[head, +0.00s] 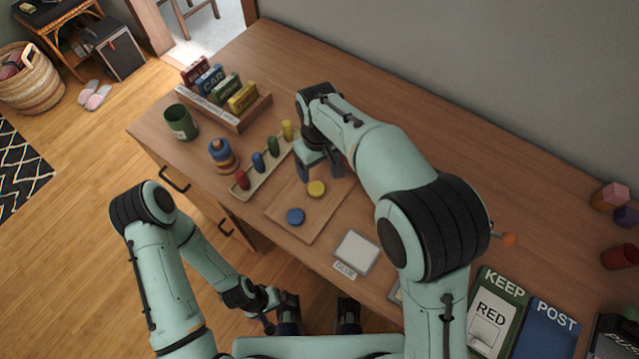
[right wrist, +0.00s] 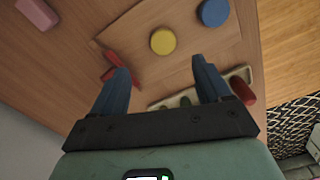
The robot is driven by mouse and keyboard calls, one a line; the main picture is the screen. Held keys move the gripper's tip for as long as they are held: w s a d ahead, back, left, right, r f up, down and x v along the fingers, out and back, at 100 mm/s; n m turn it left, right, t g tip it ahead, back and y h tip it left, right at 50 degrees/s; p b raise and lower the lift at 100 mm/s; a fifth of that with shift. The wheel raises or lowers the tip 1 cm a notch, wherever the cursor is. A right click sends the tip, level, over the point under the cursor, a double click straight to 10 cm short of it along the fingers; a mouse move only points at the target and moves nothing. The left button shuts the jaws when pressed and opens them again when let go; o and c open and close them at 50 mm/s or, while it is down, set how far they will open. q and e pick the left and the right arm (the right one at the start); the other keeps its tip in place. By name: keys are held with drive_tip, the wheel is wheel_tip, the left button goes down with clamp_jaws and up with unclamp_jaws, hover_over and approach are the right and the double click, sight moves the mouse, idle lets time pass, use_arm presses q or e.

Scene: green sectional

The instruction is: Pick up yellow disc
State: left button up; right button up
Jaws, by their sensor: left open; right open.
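The yellow disc (head: 316,188) lies flat on a thin wooden board (head: 270,212). It also shows in the right wrist view (right wrist: 163,41), just beyond the fingertips and roughly midway between them. A blue disc (head: 295,216) lies apart from it on the same board, also at the top of the right wrist view (right wrist: 214,12). My right gripper (head: 322,172) is open and empty beside the yellow disc, on its far side. Its two dark blue fingers (right wrist: 160,64) do not touch the disc. My left gripper (head: 289,316) is open, low near my body, away from the desk objects.
A tray of coloured pegs (head: 263,165) stands left of the board. A red object (right wrist: 115,66) lies beside one right finger. A stacked-ring toy (head: 222,156), green cup (head: 180,122) and block rack (head: 222,105) stand further left. A GLUE-labelled pad (head: 356,252) lies right of the board.

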sight(317, 189)
drive_tip(key=f, duration=0.5)
drive_tip(key=f+b, duration=0.1)
drive_tip(key=f, duration=0.4)
drive_tip(key=shift+a+f, duration=0.2)
drive_tip(key=shift+f, duration=0.2)
drive_tip(key=c, duration=1.1)
